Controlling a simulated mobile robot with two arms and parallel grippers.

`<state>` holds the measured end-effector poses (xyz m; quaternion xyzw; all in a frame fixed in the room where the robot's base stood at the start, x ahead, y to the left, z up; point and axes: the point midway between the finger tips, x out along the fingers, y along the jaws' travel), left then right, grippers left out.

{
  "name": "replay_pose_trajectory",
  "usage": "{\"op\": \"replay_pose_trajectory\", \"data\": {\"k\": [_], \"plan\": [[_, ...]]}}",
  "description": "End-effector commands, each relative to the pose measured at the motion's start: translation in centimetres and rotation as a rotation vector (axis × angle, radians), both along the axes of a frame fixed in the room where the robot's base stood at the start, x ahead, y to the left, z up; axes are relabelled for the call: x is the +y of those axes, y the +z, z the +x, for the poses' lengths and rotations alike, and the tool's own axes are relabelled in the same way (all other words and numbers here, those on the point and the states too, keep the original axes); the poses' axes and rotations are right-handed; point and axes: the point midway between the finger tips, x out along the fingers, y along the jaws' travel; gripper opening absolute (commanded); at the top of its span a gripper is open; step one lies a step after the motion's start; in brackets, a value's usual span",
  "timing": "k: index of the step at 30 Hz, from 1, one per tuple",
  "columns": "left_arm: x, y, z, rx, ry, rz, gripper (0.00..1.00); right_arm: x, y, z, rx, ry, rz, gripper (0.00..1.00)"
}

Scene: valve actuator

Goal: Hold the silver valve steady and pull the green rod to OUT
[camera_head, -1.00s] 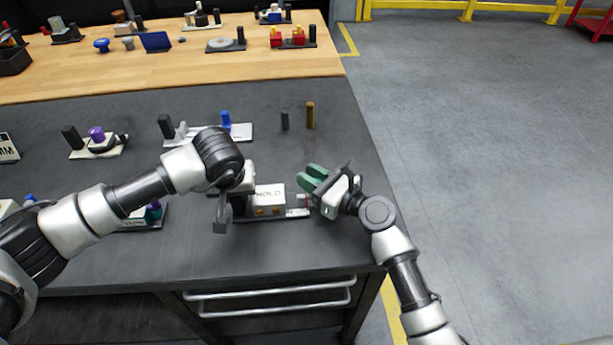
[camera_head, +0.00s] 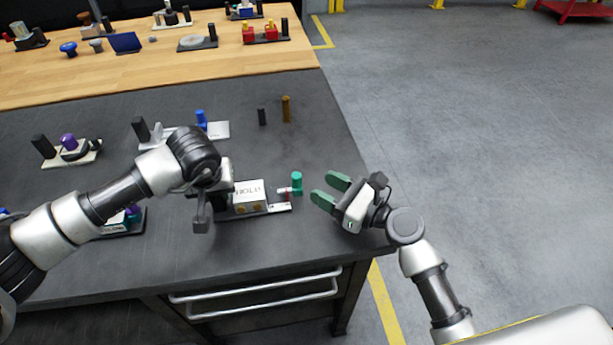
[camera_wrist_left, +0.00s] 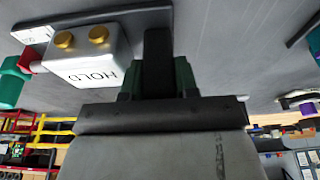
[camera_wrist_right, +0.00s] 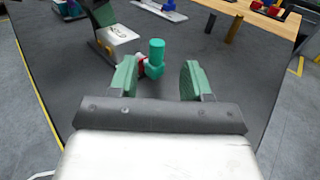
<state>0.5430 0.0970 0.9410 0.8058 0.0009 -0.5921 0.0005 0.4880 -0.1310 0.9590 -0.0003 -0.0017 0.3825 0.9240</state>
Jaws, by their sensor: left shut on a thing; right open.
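The silver valve (camera_head: 248,196) is a pale box marked HOLD with gold knobs, on a dark base near the table's front edge. The green rod (camera_head: 297,183) has an upright teal handle at the valve's right end, and a red section shows between handle and valve. My left gripper (camera_wrist_left: 157,72) is shut on a black post (camera_wrist_left: 157,45) beside the valve box; in the head view my arm hides much of this grip. My right gripper (camera_head: 330,191) is open and empty, to the right of the rod, with its fingers pointing toward the handle and apart from it.
A white-based fixture with a blue knob (camera_head: 201,120) stands behind the valve. A black post (camera_head: 262,117) and a brown post (camera_head: 286,108) stand behind the rod. A purple-knobbed fixture (camera_head: 68,142) is further left. The table right of the rod is mostly clear.

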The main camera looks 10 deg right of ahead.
Motion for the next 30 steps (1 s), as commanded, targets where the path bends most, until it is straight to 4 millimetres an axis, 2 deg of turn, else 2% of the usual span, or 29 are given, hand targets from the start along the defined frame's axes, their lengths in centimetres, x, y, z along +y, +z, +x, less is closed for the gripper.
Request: {"op": "replay_pose_trajectory", "data": {"k": [1,6,20,21,26,30], "plan": [[0.3,-0.7,-0.2,0.013,0.004,0.009,0.0,-0.6,-0.1,-0.7,0.001,0.0,-0.003,0.48],[0.3,-0.7,-0.2,0.013,0.004,0.009,0.0,-1.9,-0.1,-2.0,0.0,-0.001,0.0,0.48],[0.3,-0.7,-0.2,0.012,0.004,0.009,0.0,-2.3,0.0,-2.3,-0.001,0.0,0.0,0.48],[0.3,-0.6,-0.2,0.012,0.004,0.009,0.36,-2.3,0.0,-2.3,-0.001,0.0,0.001,0.48],[0.2,-0.4,-0.1,0.007,0.003,0.006,0.59,-2.3,0.0,-2.3,-0.001,0.0,0.001,0.48],[0.1,-0.2,-0.1,0.004,0.001,0.004,0.59,-2.3,0.0,-2.3,-0.001,0.0,0.001,0.48]]}}
